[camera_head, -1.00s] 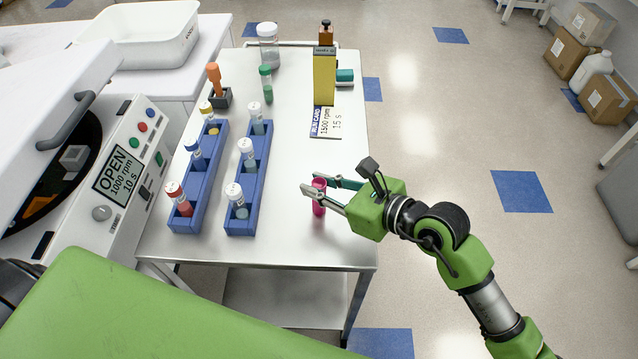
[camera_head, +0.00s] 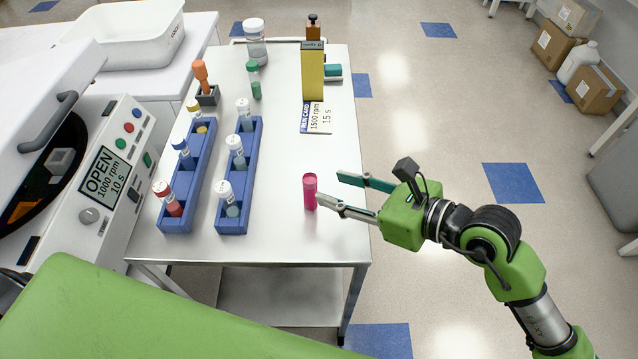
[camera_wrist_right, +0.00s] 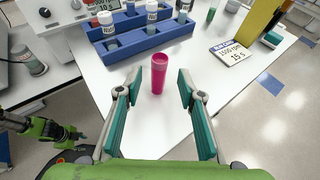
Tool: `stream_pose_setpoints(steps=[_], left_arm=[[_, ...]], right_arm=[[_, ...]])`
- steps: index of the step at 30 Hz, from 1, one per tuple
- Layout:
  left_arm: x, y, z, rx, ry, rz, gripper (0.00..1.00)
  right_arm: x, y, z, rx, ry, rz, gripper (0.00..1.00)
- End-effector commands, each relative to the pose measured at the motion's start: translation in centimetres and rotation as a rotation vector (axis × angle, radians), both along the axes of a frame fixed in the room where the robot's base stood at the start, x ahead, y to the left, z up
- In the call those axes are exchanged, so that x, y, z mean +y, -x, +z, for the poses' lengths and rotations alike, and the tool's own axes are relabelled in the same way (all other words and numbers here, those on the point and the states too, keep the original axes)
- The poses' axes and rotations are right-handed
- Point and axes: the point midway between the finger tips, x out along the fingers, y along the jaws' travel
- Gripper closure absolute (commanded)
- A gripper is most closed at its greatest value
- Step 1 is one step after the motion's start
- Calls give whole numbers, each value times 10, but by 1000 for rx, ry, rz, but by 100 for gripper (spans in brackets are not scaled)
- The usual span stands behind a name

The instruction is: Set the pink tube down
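The pink tube (camera_head: 310,191) stands upright on the metal table (camera_head: 270,215), near its front right part. It also shows in the right wrist view (camera_wrist_right: 158,74), between and ahead of the spread fingers. My right gripper (camera_head: 340,195) is open and empty, just to the right of the tube in the head view, with a finger tip close to it. In the right wrist view both fingers (camera_wrist_right: 152,115) are clear of the tube's sides. My left gripper does not show in the head view; a green arm part of mine (camera_wrist_right: 40,128) shows at the left of the wrist view.
Two blue racks (camera_head: 185,195) (camera_head: 238,190) with capped tubes stand left of the pink tube. A run card (camera_head: 317,118), a yellow block (camera_head: 314,75) and a green-capped tube (camera_head: 254,82) are farther back. The open centrifuge (camera_head: 110,180) is at left.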

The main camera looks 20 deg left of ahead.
Motion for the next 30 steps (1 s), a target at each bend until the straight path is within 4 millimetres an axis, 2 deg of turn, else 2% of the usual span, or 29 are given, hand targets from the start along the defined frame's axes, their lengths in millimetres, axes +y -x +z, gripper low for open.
stream_pose_setpoints(steps=[3, 9, 20, 23, 26, 29, 30], left_arm=[[0, 0, -6, 0, 0, 0, 64], [0, 0, -9, 0, 0, 0, 64], [0, 0, -9, 0, 0, 0, 64], [0, 0, -9, 0, 0, 0, 64], [0, 0, -9, 0, 0, 0, 64], [0, 0, -9, 0, 0, 0, 64], [0, 0, -9, 0, 0, 0, 64]], right_arm=[[-20, 8, 6, -1, 3, 1, 65], [-36, 14, 15, 1, 2, 0, 65], [-37, 13, 14, 32, -20, -7, 65], [-34, 3, 2, 157, -114, -42, 65], [-36, -22, -18, 388, -299, -132, 65], [-52, -58, -51, 665, -543, -287, 65], [-62, -72, -68, 772, -640, -361, 65]])
